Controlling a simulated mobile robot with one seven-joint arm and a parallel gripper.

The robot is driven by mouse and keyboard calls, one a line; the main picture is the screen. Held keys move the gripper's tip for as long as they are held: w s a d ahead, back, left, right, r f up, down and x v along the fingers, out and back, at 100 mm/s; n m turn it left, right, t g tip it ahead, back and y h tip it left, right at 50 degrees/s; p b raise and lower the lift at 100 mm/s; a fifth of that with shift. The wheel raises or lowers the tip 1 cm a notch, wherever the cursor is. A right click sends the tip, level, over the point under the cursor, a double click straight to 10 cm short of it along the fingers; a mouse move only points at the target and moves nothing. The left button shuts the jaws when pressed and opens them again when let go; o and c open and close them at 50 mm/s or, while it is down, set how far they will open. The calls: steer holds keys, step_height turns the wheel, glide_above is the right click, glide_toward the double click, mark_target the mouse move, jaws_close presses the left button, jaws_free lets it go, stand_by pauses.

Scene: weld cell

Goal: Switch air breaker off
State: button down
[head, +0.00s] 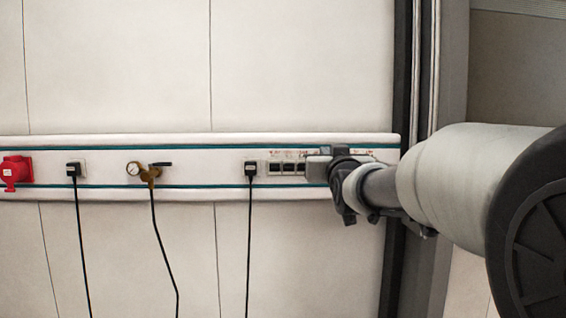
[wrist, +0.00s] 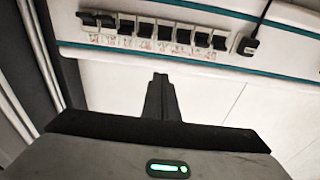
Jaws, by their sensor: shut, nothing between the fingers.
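A row of several black breaker switches sits on the white wall rail; in the wrist view the breaker row (wrist: 164,33) crosses the top, with small printed labels beside it. The labels are too small to read, so I cannot tell which one is the air breaker. In the head view only the left part of the breaker row (head: 288,168) shows; my gripper and arm hide the rest. My gripper (wrist: 160,78) is shut and empty, its fingertips pointing at the rail below the row in the wrist view, apart from the switches. In the head view my gripper (head: 318,168) is in front of the rail.
A black plug (head: 250,169) with a hanging cable is just left of the breakers; this plug also shows in the wrist view (wrist: 247,46). Further left are a brass valve with gauge (head: 147,171), another plug (head: 73,170) and a red socket (head: 16,171). A dark post (head: 399,255) stands right.

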stand_by(0.3)
steer(key=w+p, duration=0.1)
steer(key=w, duration=0.2)
steer(key=w+r+p, duration=0.1)
steer(key=w, duration=0.2)
steer(key=w+p, duration=0.1)
steer(key=w, duration=0.2)
steer(key=shift+w+d+r+p, duration=0.1)
steer(key=shift+w+r+p, duration=0.1)
steer(key=shift+p, duration=0.1)
step_height(320, 180, down, 3)
steer(key=shift+s+r, duration=0.1)
steer(key=shift+s+f, duration=0.15)
steer(key=shift+f, duration=0.5)
steer(key=shift+f, duration=0.15)
